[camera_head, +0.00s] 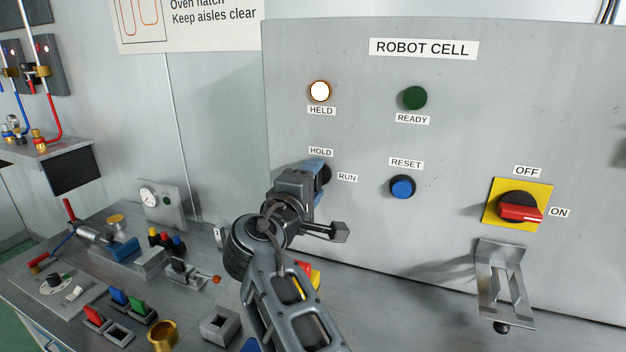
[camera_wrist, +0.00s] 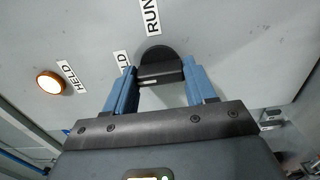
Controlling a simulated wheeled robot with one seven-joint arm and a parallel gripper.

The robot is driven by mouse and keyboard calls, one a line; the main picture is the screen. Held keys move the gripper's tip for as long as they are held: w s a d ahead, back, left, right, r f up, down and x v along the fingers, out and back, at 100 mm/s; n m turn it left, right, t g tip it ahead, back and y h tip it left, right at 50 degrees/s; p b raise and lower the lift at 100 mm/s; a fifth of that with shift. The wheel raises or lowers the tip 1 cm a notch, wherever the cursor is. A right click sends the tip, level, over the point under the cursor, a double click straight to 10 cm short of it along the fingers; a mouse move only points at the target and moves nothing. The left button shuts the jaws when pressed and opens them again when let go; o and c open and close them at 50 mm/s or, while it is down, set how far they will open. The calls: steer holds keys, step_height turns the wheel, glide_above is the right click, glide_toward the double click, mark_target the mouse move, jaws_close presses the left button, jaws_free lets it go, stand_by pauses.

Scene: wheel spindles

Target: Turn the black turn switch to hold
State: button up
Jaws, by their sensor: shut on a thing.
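The black turn switch (camera_head: 325,174) is on the grey ROBOT CELL panel, between the HOLD label (camera_head: 320,152) above it and the RUN label (camera_head: 347,177) to its right. My gripper (camera_head: 317,184) covers most of it in the head view. In the wrist view, the blue fingers of my gripper (camera_wrist: 160,74) are either side of the black switch (camera_wrist: 157,57) and shut on its grip. The left finger partly hides the HOLD label (camera_wrist: 123,62). Which label the switch points at cannot be told. The HELD lamp (camera_head: 319,91) is lit white with an orange rim.
The green READY lamp (camera_head: 414,98) looks unlit. A blue RESET button (camera_head: 402,187) and a red-and-yellow OFF/ON switch (camera_head: 519,208) are to the right. A metal bracket (camera_head: 503,280) sticks out below. The bench (camera_head: 190,300) at left holds several small parts.

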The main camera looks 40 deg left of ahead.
stand_by(0.3)
steer(key=o, duration=1)
steer(key=shift+o, duration=0.2)
steer(key=b+v, duration=0.1)
steer(key=v, duration=0.6)
steer(key=shift+s, duration=0.4)
steer(key=shift+s+d, duration=0.1)
